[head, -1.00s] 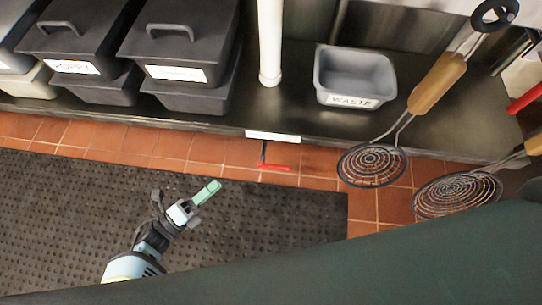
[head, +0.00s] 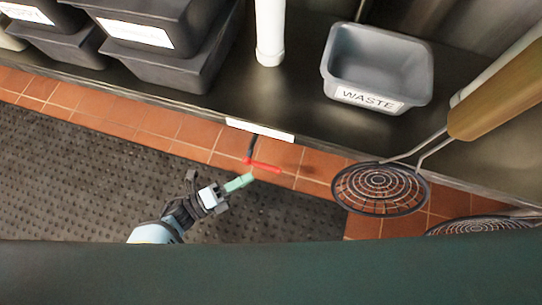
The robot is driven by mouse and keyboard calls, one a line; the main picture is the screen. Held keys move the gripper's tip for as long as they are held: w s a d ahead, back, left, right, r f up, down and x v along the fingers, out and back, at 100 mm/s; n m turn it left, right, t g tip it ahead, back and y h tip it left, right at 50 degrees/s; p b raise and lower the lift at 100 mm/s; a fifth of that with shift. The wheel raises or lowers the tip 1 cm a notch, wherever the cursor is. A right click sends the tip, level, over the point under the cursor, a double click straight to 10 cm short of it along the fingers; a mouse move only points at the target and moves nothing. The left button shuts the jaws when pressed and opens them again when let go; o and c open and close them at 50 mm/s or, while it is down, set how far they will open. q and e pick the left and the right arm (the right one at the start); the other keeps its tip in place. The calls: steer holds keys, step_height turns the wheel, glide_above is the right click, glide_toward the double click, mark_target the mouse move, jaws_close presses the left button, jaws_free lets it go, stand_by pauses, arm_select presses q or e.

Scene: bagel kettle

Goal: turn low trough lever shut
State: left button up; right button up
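The low trough lever has a red handle (head: 262,165) on a short black stem, below a white label strip (head: 260,130) on the counter's front edge. The handle lies roughly crosswise in the picture, over the red tiles. My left gripper (head: 240,182) is just below and left of the handle, its pale green fingers pointing up and right at it. The fingers look closed together with nothing between them. A small gap shows in the picture between fingertips and handle; I cannot tell the depth. My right gripper is not in view.
A grey bin marked WASTE (head: 378,68) and a white pipe (head: 270,35) stand on the dark metal counter. Black lidded bins (head: 165,60) are at upper left. A wire skimmer (head: 380,188) overhangs the edge at right.

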mark_target(268, 166)
arm_select(q)
steer(key=b+x, duration=0.2)
steer(key=x, duration=0.5)
steer(key=shift+w+d, duration=0.15)
steer(key=shift+d, duration=0.15)
jaws_close()
